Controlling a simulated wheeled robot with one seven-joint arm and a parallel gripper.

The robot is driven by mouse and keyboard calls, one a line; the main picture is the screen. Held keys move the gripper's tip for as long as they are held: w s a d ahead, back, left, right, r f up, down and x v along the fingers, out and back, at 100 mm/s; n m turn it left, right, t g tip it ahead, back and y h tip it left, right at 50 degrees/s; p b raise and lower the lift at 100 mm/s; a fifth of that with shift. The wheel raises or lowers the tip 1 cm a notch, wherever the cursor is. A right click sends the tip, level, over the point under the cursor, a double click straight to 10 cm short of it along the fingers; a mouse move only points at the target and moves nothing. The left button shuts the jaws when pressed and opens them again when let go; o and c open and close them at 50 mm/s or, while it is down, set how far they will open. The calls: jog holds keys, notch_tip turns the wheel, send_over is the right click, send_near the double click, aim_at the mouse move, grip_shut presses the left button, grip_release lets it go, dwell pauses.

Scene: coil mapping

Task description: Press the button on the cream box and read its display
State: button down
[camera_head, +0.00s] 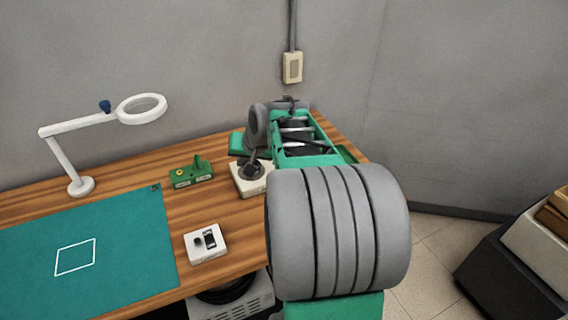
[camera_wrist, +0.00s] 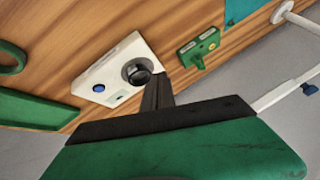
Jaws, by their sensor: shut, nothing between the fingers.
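The cream box (camera_head: 262,185) lies on the wooden bench, partly covered by my gripper (camera_head: 251,165) in the head view. The display is too small to read. My gripper (camera_wrist: 157,78) is shut and empty, its dark fingers beside the dark round part, to the right of the blue button. I cannot tell whether the fingertips touch the box.
A green block with a yellow spot (camera_head: 191,173) stands left of the cream box. A white box with a black knob (camera_head: 205,243) sits near the front edge. A teal mat (camera_head: 130,240) and a white magnifier lamp (camera_head: 80,186) are at left. A wall box (camera_head: 292,67) hangs behind.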

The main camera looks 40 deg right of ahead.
jog(key=d+m+t+h, duration=0.1)
jog(key=d+m, duration=0.3)
jog(key=d, duration=1.2)
jog(key=shift+t+p, duration=0.45)
jog(key=shift+t, duration=0.05)
jog(key=shift+f, duration=0.2)
notch_tip(320, 180, down, 8)
jog(key=b, duration=0.5)
jog(key=shift+f, duration=0.25)
jog(key=shift+f+b, duration=0.1)
jog(key=shift+b, duration=0.25)
jog(key=shift+f, duration=0.3)
jog(key=shift+f+b, duration=0.5)
jog(key=shift+b, duration=0.1)
jog(key=shift+r, duration=0.15)
jog(key=shift+r+p, duration=0.5)
jog(key=shift+r, duration=0.2)
